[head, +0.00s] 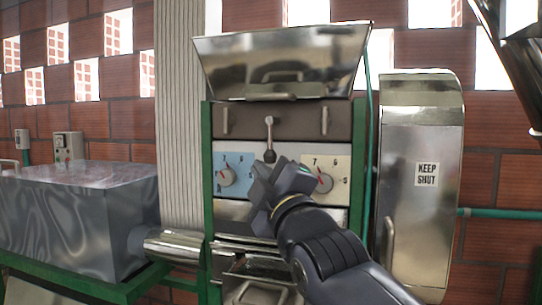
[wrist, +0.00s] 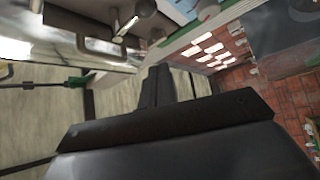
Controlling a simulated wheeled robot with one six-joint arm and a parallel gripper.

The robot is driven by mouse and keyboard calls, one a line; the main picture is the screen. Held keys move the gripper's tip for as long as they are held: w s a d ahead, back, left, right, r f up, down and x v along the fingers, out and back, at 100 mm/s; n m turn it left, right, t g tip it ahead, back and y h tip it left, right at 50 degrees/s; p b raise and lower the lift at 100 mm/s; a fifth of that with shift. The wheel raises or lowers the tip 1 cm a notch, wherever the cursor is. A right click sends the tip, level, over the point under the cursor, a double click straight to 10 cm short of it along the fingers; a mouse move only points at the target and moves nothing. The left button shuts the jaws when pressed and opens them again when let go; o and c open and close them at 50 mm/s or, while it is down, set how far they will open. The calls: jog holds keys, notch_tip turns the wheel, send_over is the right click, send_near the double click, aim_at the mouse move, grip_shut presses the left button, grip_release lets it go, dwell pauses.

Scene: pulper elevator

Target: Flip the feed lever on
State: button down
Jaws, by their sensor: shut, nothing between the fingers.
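A small metal lever (head: 269,130) with a dark ball at its lower end hangs down at the middle of the machine's brown upper panel. No label on it is legible, so I cannot tell if it is the feed lever. My gripper (head: 265,182) is shut and empty, in front of the panel just below the lever's ball in the head view. The depth gap between them is unclear. In the wrist view, the shut dark fingers (wrist: 159,85) fill the middle. A rod with a round knob (wrist: 145,8) shows at the top edge, apart from the fingers.
A blue dial plate (head: 233,166) and a cream dial plate (head: 335,163) flank my gripper. A raised metal lid (head: 282,50) is above. A steel "KEEP SHUT" cabinet (head: 421,190) stands right, a metal box (head: 75,215) left. A shiny pipe (head: 180,246) runs below.

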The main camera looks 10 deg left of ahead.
jog(key=shift+s+r, duration=0.1)
dwell(0.3)
jog(key=p+x, duration=0.5)
jog(key=x, duration=0.6)
jog(key=d, duration=0.1)
jog(key=d+f+p, duration=0.1)
jog(key=d+f, duration=0.1)
jog(key=d, duration=0.1)
jog(key=shift+p, duration=0.35)
jog(key=shift+a, duration=0.25)
